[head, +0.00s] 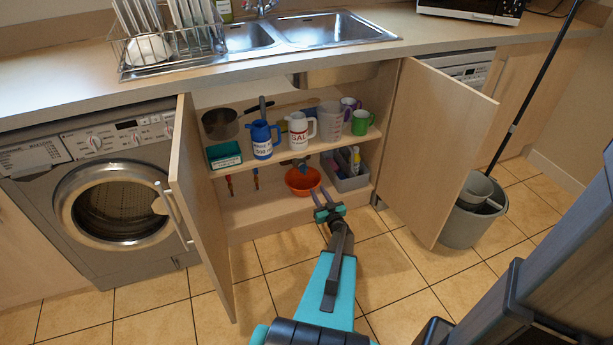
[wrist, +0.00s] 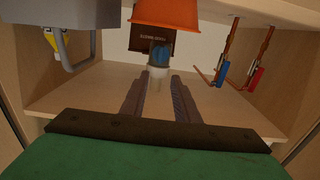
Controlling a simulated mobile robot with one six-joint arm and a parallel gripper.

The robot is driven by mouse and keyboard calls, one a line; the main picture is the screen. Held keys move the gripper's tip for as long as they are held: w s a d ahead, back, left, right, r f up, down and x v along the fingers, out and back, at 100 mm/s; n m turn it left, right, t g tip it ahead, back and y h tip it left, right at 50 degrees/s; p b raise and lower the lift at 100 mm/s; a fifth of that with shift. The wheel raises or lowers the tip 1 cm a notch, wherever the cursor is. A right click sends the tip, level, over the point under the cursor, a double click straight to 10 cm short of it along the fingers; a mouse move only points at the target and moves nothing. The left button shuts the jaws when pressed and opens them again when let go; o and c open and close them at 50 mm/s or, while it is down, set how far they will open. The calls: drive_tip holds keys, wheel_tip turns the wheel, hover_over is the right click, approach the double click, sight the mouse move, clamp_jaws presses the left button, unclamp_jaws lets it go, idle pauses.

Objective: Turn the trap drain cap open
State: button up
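The trap drain cap (wrist: 160,55) is blue and sits at the end of the pale trap body (wrist: 157,72) in the wrist view, which appears upside down. In the head view the trap (head: 299,163) shows small under the middle shelf, above an orange bowl (head: 302,181). The bowl also shows in the wrist view (wrist: 166,12), beyond the cap. My gripper (head: 329,206) is open at the front of the cabinet. In the wrist view its two dark fingers (wrist: 160,92) point towards the trap, one on each side of its line, with nothing visibly held between them.
Both cabinet doors, left (head: 200,200) and right (head: 434,140), stand open. The shelf (head: 281,151) above holds jugs and mugs. A grey caddy (head: 345,180) stands right of the bowl. Copper pipes with red (wrist: 257,77) and blue (wrist: 224,69) valve handles run on the other side.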

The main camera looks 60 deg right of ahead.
sight(305, 170)
drive_tip(key=shift+w+d, duration=0.1)
drive_tip(key=shift+w, duration=0.05)
drive_tip(key=shift+b+x, duration=0.6)
drive_tip(key=shift+x, duration=6.15)
clamp_jaws()
